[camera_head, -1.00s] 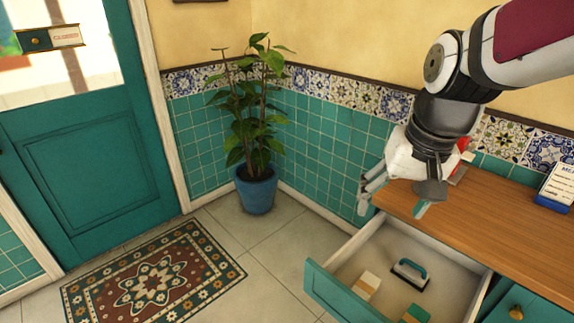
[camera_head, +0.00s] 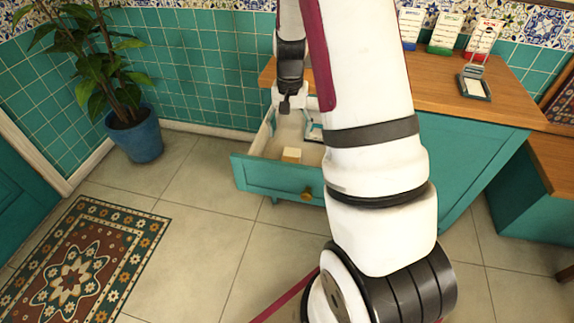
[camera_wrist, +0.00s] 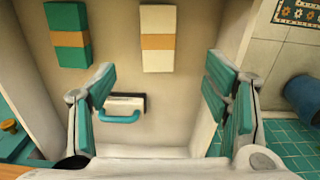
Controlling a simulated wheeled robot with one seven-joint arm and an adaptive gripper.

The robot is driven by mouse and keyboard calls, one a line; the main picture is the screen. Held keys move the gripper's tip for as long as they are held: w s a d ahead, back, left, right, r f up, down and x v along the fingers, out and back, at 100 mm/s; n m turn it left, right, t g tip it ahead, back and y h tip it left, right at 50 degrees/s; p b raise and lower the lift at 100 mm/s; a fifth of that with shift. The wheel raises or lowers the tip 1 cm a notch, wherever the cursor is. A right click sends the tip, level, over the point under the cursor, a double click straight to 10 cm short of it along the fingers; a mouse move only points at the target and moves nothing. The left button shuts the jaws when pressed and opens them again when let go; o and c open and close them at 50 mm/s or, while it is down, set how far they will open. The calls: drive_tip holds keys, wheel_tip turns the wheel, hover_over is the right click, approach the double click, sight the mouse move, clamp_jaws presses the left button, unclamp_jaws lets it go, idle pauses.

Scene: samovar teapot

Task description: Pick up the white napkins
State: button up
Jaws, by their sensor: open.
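The white napkins (camera_wrist: 158,55), a pale stack with an orange-tan band, lie in the open drawer, at the top centre of the wrist view. In the head view, the napkins (camera_head: 291,156) show near the drawer's front. My gripper (camera_wrist: 160,82) is open and empty over the drawer, its teal-padded fingers apart. The napkins appear beyond the fingertips and between their lines, not touched. In the head view my gripper (camera_head: 288,102) is at the drawer's back, its fingers largely unseen.
A green banded stack (camera_wrist: 67,52) and a teal-handled block (camera_wrist: 124,104) also lie in the drawer (camera_head: 262,178). The counter (camera_head: 440,92) holds cards and a small stand. A potted plant (camera_head: 135,135) stands left. The floor between is clear.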

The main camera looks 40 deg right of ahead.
sight(290, 160)
wheel_tip(290, 160, down, 12)
drive_tip(key=shift+s+f+b, duration=0.15)
drive_tip(key=shift+f+b, duration=0.1)
drive_tip(key=shift+b, duration=0.8)
drive_tip(key=c, duration=1.2)
